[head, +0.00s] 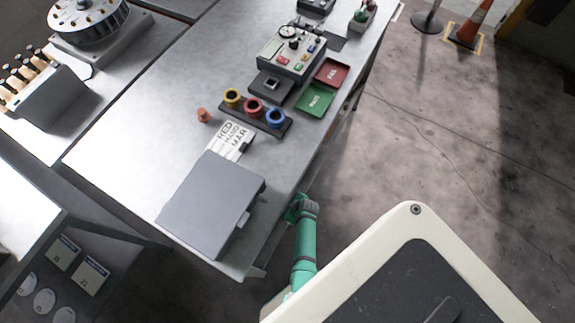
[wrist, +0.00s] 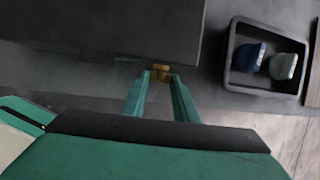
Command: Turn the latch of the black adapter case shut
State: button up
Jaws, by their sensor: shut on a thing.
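In the wrist view a dark case (wrist: 100,28) fills the upper left, its front edge facing me. A small brass-coloured latch (wrist: 161,68) sits at that edge. My gripper (wrist: 160,77) is shut on the latch, one fingertip on each side of it. The fingertips hide part of the latch, and its exact angle is hard to tell. In the head view my gripper (head: 294,207) is at the right edge of the table, its fingertips hidden. The latch cannot be made out there, and I cannot tell whether the dark case shows.
In the head view a grey box (head: 207,200) lies at the table's near end. Beyond it stand a rack with coloured rings (head: 254,110), red (head: 331,73) and green (head: 314,99) trays. In the wrist view a black tray (wrist: 231,80) holds blue and pale pieces right of the latch.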

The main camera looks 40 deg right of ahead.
jog(key=h, duration=0.1)
jog(key=t+h, duration=0.1)
jog(key=a+n+h, duration=0.1)
jog(key=h, duration=0.1)
jog(key=shift+s+a+f+t, duration=0.1)
jog(key=shift+s+f+t, duration=0.15)
jog(key=shift+s+t, duration=0.15)
jog(key=shift+s+a+f+n+t+h, duration=0.1)
jog(key=shift+t+h, duration=0.15)
jog(key=shift+h, duration=0.3)
jog(key=shift+a+f+n+t+h, duration=0.1)
jog(key=shift+a+f+t+h, duration=0.1)
jog(key=shift+h, duration=0.3)
jog(key=shift+s+a+f+n+t+h, duration=0.1)
jog(key=shift+t+h, duration=0.15)
jog(key=shift+h, duration=0.3)
jog(key=shift+f+n+t+h, duration=0.1)
jog(key=shift+n+t+h, duration=0.2)
jog(key=shift+t+h, duration=0.3)
jog(key=shift+f+h, duration=0.1)
jog(key=shift+h, duration=0.2)
jog(key=shift+s, duration=0.1)
jog(key=o, duration=1.1)
jog(key=shift+c, duration=0.2)
jog(key=shift+a, duration=0.1)
jog(key=shift+a, duration=0.1)
